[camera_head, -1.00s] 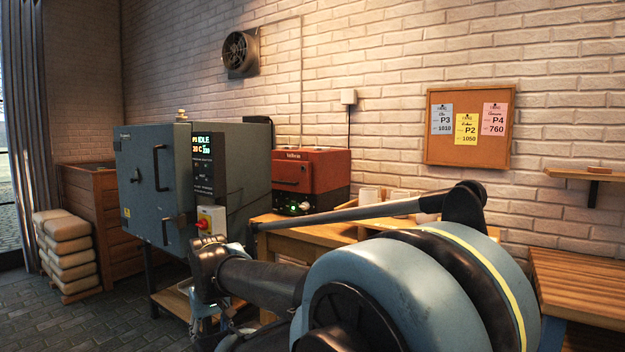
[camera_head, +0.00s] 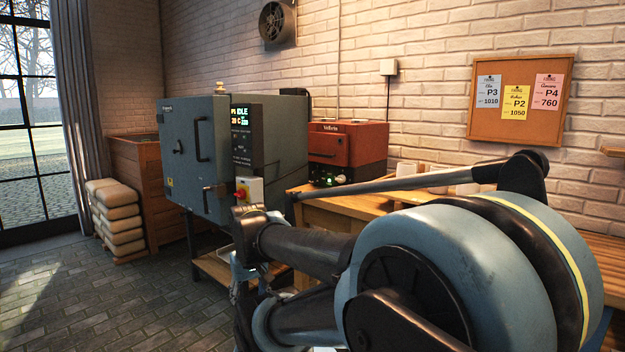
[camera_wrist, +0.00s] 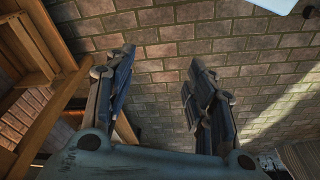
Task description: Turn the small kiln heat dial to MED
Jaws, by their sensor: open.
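The small kiln (camera_head: 350,143) is a red box with a black lower panel, standing on a wooden table against the brick wall. Its front panel (camera_head: 324,174) has a small green light and a pale knob-like part (camera_head: 341,179); the dial's marks are too small to read. My gripper (camera_wrist: 160,68) is open and empty in the wrist view, its two dark fingers spread apart over the brick-paved floor. It is well away from the small kiln, which is not in the wrist view. In the head view my arm hides most of the gripper.
A large grey kiln (camera_head: 195,150) with a lit display and a red switch (camera_head: 241,193) stands left of the small kiln. The wooden table (camera_head: 375,208) holds pale cups. Stacked sacks (camera_head: 118,220) are at left. A wooden frame (camera_wrist: 35,55) is close left of the gripper. Floor at front left is clear.

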